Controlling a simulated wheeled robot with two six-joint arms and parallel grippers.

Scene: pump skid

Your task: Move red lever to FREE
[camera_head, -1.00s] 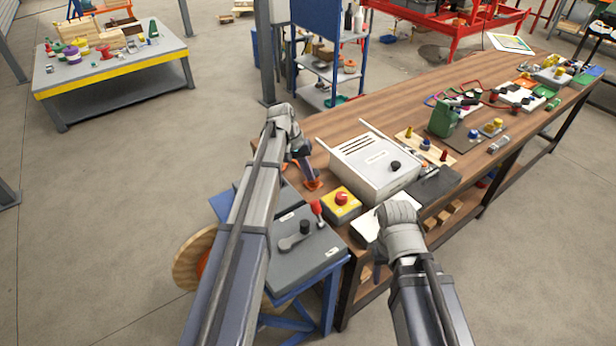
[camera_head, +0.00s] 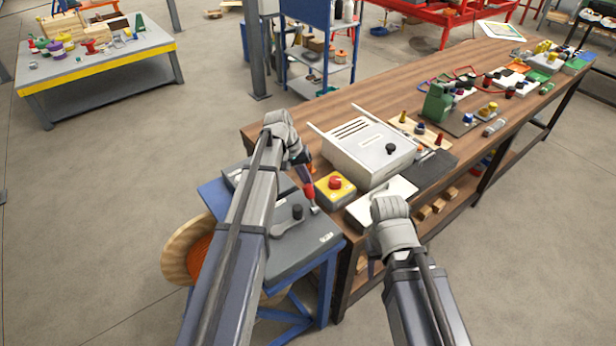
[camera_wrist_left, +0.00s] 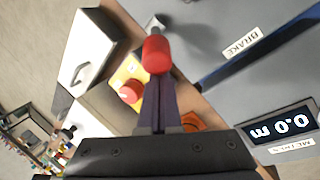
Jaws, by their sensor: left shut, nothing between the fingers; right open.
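The red lever (camera_head: 308,190) stands on the grey panel box (camera_head: 300,245), near its edge by the workbench. In the left wrist view its red knob (camera_wrist_left: 156,55) is at the fingertips, with a metal shank beyond it. My left gripper (camera_head: 304,174) is shut and empty, its dark fingers (camera_wrist_left: 158,85) ending right against or just behind the knob; I cannot tell whether they touch. A BRAKE label (camera_wrist_left: 243,42) shows on the panel; no FREE marking is readable. My right gripper (camera_head: 374,262) is open, low beside the workbench front, mostly hidden by its wrist.
A yellow box with a red button (camera_head: 335,184) and a white case (camera_head: 368,152) stand on the wooden workbench (camera_head: 290,112) near the lever. A black knob with a grey arm (camera_head: 296,212) is on the panel. A display (camera_wrist_left: 283,125) reads 0.0 m.

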